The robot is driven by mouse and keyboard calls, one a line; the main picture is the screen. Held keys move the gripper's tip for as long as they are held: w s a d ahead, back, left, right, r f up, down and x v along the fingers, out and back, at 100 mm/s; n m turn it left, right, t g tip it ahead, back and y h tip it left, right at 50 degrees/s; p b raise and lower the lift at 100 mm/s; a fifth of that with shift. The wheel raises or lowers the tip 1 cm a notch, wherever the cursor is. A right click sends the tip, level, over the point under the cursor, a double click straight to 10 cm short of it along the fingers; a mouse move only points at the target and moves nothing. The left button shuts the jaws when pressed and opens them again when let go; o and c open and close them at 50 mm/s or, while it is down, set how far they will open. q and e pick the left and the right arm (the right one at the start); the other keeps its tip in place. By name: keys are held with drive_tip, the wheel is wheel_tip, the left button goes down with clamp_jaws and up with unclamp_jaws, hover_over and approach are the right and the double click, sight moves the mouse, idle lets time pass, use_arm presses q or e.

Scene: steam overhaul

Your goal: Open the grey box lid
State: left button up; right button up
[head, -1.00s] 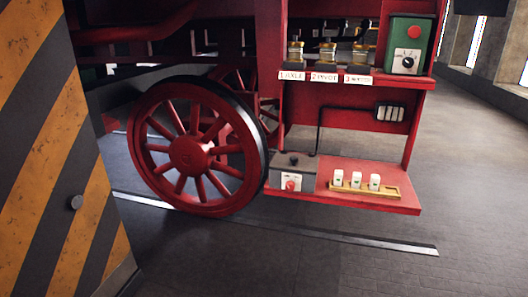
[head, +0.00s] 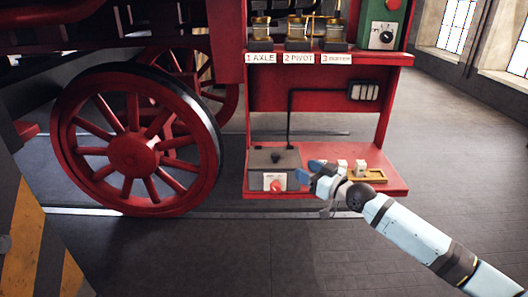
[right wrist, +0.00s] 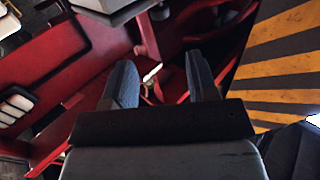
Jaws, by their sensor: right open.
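The grey box (head: 259,165) sits at the left end of the red lower shelf. Its lid looks shut, with a dark knob (head: 276,157) on top. A white plate with a red knob (head: 275,184) is on its front. My right gripper (head: 308,171) is just right of the box, open and empty, with its blue fingertips pointing left towards it. I cannot tell whether they touch. In the right wrist view the open fingers (right wrist: 162,82) have nothing held between them; a pale grey block at the top edge may be the box. My left gripper is not in view.
A wooden tray (head: 376,179) with white blocks lies right of the box, partly behind my right gripper. A large red wheel (head: 130,152) stands to the left. Brass-topped pots (head: 298,32) and a green control box (head: 383,25) stand on the upper shelf. Floor in front is clear.

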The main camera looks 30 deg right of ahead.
sight(278, 155)
drive_tip(key=p+x, duration=0.2)
drive_tip(key=x, duration=0.9)
drive_tip(key=shift+w+a+r, duration=0.1)
drive_tip(key=shift+w+a, duration=0.05)
drive_tip(key=shift+w, duration=0.05)
drive_tip(key=shift+w+a, duration=0.2)
drive_tip(key=shift+w, duration=0.5)
drive_tip(key=shift+c, duration=0.5)
clamp_jaws()
